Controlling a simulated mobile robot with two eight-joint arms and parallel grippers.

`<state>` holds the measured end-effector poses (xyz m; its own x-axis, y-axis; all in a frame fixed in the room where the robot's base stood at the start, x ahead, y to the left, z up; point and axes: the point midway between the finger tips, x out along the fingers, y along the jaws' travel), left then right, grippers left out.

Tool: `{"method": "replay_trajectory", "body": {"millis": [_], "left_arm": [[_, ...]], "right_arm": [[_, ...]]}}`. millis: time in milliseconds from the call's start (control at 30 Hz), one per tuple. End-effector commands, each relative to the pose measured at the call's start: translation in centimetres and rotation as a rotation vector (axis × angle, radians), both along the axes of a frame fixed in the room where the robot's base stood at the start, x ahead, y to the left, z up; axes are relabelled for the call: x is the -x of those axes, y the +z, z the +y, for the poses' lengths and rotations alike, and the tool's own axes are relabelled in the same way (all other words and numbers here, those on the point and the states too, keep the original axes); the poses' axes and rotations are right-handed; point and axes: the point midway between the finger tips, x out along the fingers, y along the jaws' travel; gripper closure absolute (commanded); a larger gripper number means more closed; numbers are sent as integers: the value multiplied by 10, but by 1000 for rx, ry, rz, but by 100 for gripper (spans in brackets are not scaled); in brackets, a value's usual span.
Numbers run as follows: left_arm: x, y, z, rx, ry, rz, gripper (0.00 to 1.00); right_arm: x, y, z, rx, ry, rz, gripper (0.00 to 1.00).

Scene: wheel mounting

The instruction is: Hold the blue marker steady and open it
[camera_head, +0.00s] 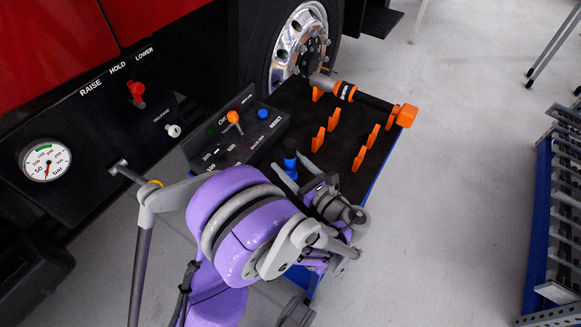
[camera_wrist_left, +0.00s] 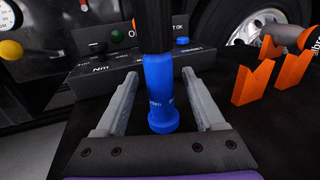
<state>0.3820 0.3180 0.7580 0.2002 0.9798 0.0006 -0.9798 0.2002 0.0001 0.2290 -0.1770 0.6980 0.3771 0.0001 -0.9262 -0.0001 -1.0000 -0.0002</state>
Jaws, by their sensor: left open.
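The blue marker (camera_wrist_left: 160,92) stands roughly upright in the left wrist view, with a blue lower part that flares at its bottom end and a dark upper part running out of the picture. In the head view the marker (camera_head: 290,160) is at the near left part of the black-topped surface, partly hidden by my gripper. My left gripper (camera_head: 288,164) is open, with one finger on each side of the marker. In the left wrist view a gap shows between the marker and each finger of the gripper (camera_wrist_left: 160,78). My right gripper is not in view.
A black control box (camera_head: 238,130) with an orange lever stands just left of the marker. Several orange holders (camera_head: 333,119) stand on the black surface (camera_head: 345,150) to the right. An orange-and-black tool (camera_head: 373,102) lies along the far edge. A truck wheel (camera_head: 301,45) is behind.

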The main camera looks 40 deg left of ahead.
Motion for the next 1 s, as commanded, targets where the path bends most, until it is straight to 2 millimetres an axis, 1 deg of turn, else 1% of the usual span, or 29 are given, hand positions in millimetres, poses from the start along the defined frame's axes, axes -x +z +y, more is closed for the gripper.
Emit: {"method": "replay_trajectory", "body": {"millis": [33,100,200,467,500,567,600,667,700,833,867,1000], "left_arm": [[0,-2,9,-1,5,1,29],[-2,-2,19,-1,5,0,29],[-4,-1,26,0,2,0,29],[-5,-1,28,0,0,0,29],[-5,-1,28,0,0,0,36],[-5,-1,28,0,0,0,47],[-5,-1,28,0,0,0,54],[-5,-1,28,0,0,0,65],[-5,-1,28,0,0,0,72],[-5,-1,28,0,0,0,96],[-5,-1,28,0,0,0,100],[-5,-1,27,0,0,0,100]], "right_arm": [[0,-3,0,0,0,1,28],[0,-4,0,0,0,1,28],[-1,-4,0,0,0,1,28],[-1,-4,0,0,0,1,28],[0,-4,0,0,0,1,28],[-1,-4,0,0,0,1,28],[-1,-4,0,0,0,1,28],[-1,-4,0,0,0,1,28],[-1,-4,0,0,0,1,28],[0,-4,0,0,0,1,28],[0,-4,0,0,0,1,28],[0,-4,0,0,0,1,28]]}}
